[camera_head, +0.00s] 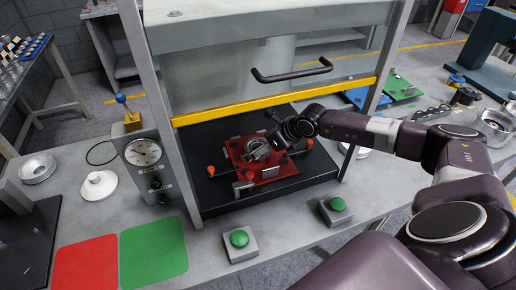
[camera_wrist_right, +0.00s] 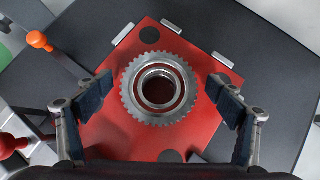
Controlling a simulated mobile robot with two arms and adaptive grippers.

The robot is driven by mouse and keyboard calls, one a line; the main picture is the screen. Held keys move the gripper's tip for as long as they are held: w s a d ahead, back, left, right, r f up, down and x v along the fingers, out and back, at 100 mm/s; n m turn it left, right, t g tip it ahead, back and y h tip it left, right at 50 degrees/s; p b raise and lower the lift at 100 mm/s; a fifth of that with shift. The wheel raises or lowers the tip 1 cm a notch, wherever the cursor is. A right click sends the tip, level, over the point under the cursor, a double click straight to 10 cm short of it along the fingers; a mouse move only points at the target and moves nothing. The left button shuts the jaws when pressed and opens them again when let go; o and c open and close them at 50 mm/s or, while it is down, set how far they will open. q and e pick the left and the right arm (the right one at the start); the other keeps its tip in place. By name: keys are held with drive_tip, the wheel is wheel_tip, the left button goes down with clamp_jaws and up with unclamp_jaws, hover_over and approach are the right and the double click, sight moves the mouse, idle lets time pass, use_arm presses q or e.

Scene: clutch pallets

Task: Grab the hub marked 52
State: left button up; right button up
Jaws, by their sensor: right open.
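A grey toothed metal hub (camera_wrist_right: 131,92) with a round central bore lies on a red pallet (camera_wrist_right: 110,138) in the right wrist view. No number can be read on it. In the head view the hub (camera_head: 257,150) sits on the red pallet (camera_head: 268,172) inside the press frame, partly hidden by my gripper. My right gripper (camera_wrist_right: 161,98) is open above the pallet, one finger to each side of the hub with visible gaps between pads and teeth. In the head view my right gripper (camera_head: 276,140) reaches in from the right. My left gripper is not in view.
The press has a yellow bar (camera_head: 280,100) and black handle (camera_head: 292,73) above my wrist, with posts at both sides. Orange knobs (camera_wrist_right: 38,40) flank the pallet. A dial gauge (camera_head: 143,153) stands left. Green buttons (camera_head: 239,238) and red and green mats (camera_head: 154,247) lie in front.

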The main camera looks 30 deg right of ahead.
drive_tip(key=c, duration=1.7)
drive_tip(key=shift+w+r, duration=0.1)
drive_tip(key=shift+r, duration=0.05)
drive_tip(key=shift+c, duration=0.9)
